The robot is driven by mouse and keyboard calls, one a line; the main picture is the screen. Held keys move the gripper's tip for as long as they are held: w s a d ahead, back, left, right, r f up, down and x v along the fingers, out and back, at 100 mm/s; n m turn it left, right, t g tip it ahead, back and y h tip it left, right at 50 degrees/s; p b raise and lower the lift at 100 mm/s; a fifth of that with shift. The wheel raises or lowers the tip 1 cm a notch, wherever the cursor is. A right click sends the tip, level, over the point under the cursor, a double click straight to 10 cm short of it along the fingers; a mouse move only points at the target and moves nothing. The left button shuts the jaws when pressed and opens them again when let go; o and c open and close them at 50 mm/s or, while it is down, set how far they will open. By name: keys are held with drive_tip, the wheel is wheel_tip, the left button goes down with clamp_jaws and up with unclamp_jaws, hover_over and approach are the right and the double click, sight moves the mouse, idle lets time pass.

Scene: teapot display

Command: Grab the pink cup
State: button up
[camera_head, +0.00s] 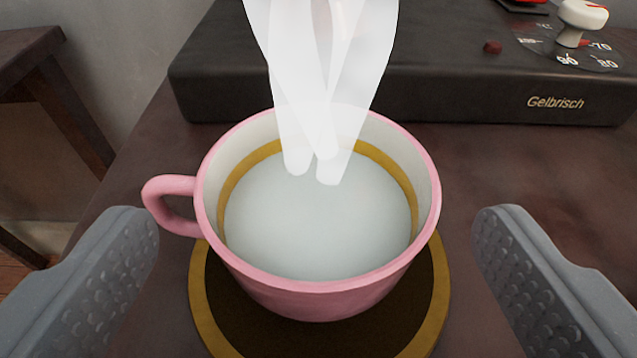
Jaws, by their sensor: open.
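The pink cup (318,303) stands upright in the middle of the view, with its handle (172,204) pointing left. It has a white inside with a gold band and holds a pale liquid (318,230). White translucent streaks like steam or a pour cover part of its far rim. Under it is a dark round coaster with a gold rim (207,312). My gripper (315,225) is open, with one grey ridged finger on each side of the cup. The left finger is close to the handle; the right finger is clear of the cup. Nothing is held.
A black appliance (400,95) marked "Gelbrisch", with a dial and white knob (580,20), stands behind the cup. The dark table (520,170) is bare to the right. Its left edge runs close by, and a wooden stool or table (50,85) stands beyond it.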

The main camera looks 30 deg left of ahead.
drive_tip(key=x, duration=0.2)
drive_tip(key=shift+w+a+f+b, duration=0.2)
drive_tip(key=shift+w+b, duration=0.1)
drive_tip(key=shift+r, duration=0.1)
drive_tip(key=c, duration=1)
drive_tip(key=shift+r, duration=0.2)
